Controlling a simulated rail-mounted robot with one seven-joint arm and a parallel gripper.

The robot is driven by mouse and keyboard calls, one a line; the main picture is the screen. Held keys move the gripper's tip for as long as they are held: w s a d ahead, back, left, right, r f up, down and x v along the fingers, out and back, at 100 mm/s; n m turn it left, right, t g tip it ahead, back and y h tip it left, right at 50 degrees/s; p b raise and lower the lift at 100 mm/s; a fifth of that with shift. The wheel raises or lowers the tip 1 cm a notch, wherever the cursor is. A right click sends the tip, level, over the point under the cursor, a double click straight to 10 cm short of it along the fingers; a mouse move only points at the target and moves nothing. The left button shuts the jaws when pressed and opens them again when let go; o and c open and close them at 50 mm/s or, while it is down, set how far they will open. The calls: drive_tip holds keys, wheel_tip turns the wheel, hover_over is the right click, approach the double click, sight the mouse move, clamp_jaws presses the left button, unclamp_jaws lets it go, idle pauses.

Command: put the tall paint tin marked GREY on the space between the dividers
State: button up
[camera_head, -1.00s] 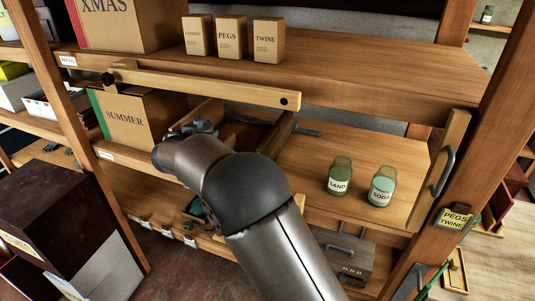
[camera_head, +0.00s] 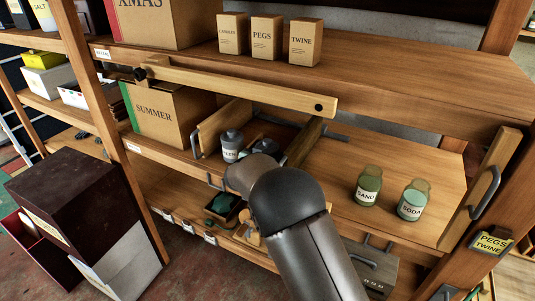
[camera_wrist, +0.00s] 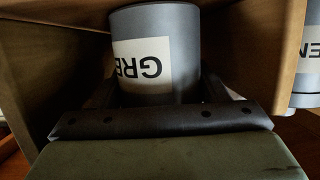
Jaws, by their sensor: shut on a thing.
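In the wrist view a grey tin (camera_wrist: 155,35) with a cream label (camera_wrist: 143,68) stands between the fingers of my gripper (camera_wrist: 158,100), which is shut on it. Part of the label is hidden; the letters look like GRE. Wooden boards flank it on both sides. In the head view my gripper (camera_head: 262,150) reaches into the middle shelf between the left divider (camera_head: 222,122) and the right divider (camera_head: 303,143); the held tin is mostly hidden there.
A wooden bar (camera_head: 235,90) crosses above the opening. The SUMMER box (camera_head: 163,115) stands to the left. The SAND jar (camera_head: 367,187) and SODA jar (camera_head: 413,200) stand to the right. Boxes, including PEGS (camera_head: 266,38) and TWINE (camera_head: 305,42), stand on the shelf above.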

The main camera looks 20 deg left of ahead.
drive_tip(key=shift+f, duration=0.15)
drive_tip(key=o, duration=0.9)
drive_tip(key=shift+r, duration=0.25)
drive_tip(key=b+v, duration=0.2)
drive_tip(key=v, duration=1)
